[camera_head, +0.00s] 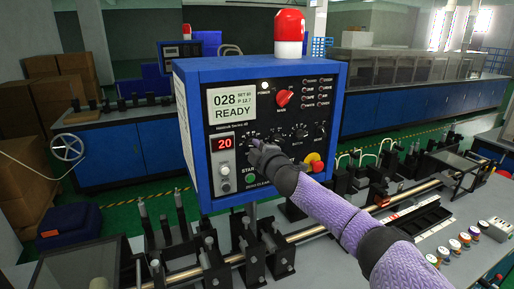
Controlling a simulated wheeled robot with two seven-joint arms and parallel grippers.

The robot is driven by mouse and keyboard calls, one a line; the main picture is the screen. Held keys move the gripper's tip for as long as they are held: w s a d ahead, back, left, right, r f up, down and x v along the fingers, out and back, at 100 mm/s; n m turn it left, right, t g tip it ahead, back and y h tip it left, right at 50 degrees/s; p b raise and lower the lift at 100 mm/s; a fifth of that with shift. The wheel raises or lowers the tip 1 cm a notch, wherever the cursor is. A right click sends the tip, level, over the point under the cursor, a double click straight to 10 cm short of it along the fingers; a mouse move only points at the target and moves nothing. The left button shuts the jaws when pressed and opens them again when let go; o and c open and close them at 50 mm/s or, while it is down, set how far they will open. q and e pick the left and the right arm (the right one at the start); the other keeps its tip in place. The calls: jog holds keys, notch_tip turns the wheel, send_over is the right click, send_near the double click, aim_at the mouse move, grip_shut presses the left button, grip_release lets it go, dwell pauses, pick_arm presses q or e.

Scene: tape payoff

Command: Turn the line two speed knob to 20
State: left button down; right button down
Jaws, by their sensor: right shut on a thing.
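A blue control box (259,73) with a black front panel stands on the near machine. A small red display (221,144) on its left side reads 20, and the screen (233,105) above reads 028 and READY. My right gripper (255,148) reaches in from the right and is shut on a knob in the left part of the dial row. The gripper hides most of this knob, so its pointer cannot be read. Other black dials (301,132) sit to its right. My left gripper is not in view.
A red selector switch (283,98), a red and yellow stop button (316,162) and a green start button (250,179) are near the gripper. A red lamp (289,28) tops the box. Rods and brackets (245,240) crowd the bench below.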

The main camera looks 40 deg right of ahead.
jog(key=c, duration=0.7)
grip_release()
jog(key=shift+o, duration=0.2)
jog(key=b+v, duration=0.1)
jog(key=v, duration=0.9)
jog(key=shift+b, duration=0.4)
